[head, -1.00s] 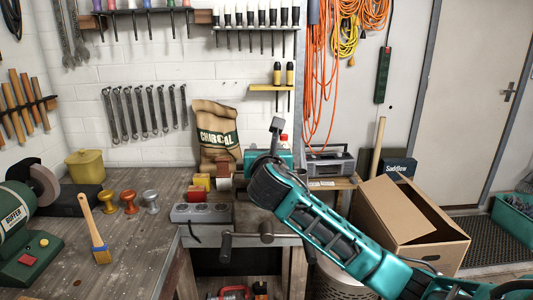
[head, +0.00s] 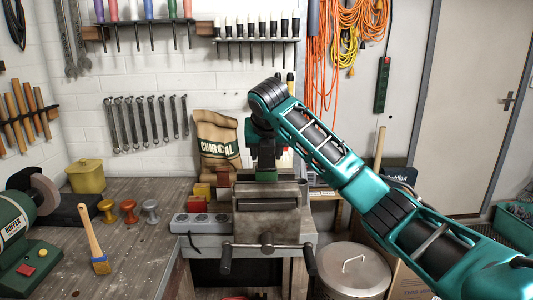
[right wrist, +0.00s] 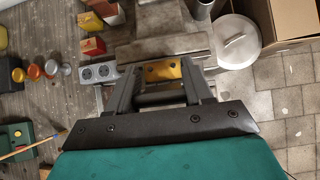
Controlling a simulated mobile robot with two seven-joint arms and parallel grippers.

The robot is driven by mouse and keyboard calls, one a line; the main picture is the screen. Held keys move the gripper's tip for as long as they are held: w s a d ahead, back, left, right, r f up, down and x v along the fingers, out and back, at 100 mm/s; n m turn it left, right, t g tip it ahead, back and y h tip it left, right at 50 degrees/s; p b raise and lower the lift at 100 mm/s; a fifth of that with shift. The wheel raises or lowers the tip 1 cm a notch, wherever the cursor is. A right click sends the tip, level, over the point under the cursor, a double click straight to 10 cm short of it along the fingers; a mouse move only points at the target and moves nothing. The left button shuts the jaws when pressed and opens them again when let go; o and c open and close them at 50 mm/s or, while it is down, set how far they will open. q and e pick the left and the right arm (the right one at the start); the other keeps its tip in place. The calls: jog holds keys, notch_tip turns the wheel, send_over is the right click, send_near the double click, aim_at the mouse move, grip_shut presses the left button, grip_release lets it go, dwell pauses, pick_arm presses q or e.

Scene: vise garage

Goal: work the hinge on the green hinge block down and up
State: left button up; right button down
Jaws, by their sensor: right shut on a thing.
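The green hinge block (head: 266,176) shows as a small green strip at the top of the grey vise (head: 268,222), just below my right gripper (head: 266,164). My right gripper points down from above. In the right wrist view a brass-coloured hinge plate (right wrist: 162,71) with two dark holes sits between its fingertips, and the gripper is shut on it. The gripper hides most of the hinge in the head view, so its exact angle is hard to tell. My left gripper is not in view.
Red and yellow blocks (head: 202,190) and a grey socket strip (head: 201,222) stand left of the vise. The vise handle (head: 266,246) sticks out in front. A lidded metal bin (head: 353,270) stands to the right, and a charcoal sack (head: 217,140) behind.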

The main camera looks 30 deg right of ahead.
jog(key=shift+w+d+r+g+y, duration=0.15)
jog(key=shift+w+d+g+y, duration=0.05)
jog(key=shift+g+y, duration=0.1)
dwell(0.4)
jog(key=c, duration=0.8)
grip_release()
jog(key=o, duration=0.4)
jog(key=shift+c, duration=0.2)
jog(key=v, duration=1.2)
jog(key=shift+r, duration=0.35)
jog(key=shift+s+a, duration=0.1)
jog(key=shift+a, duration=0.05)
